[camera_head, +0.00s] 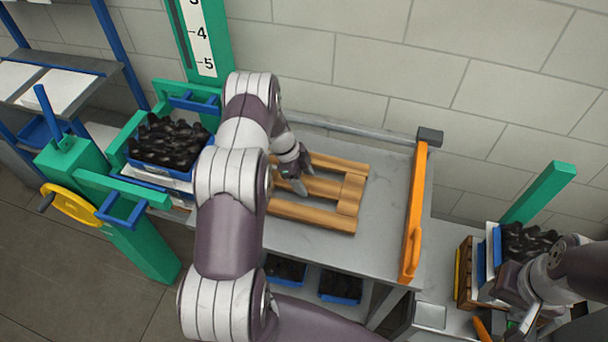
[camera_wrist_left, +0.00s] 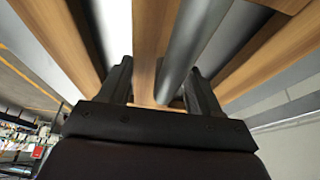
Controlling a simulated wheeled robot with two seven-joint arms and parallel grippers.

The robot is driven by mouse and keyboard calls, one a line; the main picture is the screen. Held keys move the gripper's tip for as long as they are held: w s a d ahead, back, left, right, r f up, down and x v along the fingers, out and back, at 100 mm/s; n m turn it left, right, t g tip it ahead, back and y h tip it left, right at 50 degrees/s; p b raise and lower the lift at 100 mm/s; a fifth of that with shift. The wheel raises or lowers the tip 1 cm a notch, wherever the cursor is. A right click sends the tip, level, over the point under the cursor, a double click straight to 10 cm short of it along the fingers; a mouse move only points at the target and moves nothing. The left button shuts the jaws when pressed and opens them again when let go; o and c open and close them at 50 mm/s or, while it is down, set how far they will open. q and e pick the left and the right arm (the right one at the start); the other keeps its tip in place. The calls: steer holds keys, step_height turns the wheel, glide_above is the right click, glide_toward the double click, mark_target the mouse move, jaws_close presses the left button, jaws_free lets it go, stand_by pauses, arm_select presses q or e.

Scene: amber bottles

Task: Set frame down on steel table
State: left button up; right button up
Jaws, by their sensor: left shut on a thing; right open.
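The wooden slatted frame (camera_head: 318,216) lies flat over the grey steel table (camera_head: 385,240); whether it touches the top or hovers just above is hard to tell. My left gripper (camera_head: 296,178) reaches over it from the left and is shut on its middle slat. In the left wrist view the frame's slat (camera_wrist_left: 150,45) runs between the two dark fingers of the left gripper (camera_wrist_left: 160,90). My left arm hides the frame's left end. My right gripper (camera_head: 515,318) is at the lower right, away from the frame, open; its fingers are only partly visible.
An orange bar (camera_head: 415,210) edges the table's right side, and a grey rail runs along the back. A green press with a yellow handwheel (camera_head: 72,204) and a tray of dark pieces (camera_head: 168,142) stand left. Blue bins (camera_head: 341,285) sit below. The table's right part is clear.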

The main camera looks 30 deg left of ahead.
arm_select(q)
steer(key=shift+w+f, duration=0.1)
steer(key=shift+f, duration=0.2)
steer(key=shift+a+f, duration=0.1)
steer(key=shift+a, duration=0.05)
steer(key=o, duration=1.4)
steer(key=shift+o, duration=0.2)
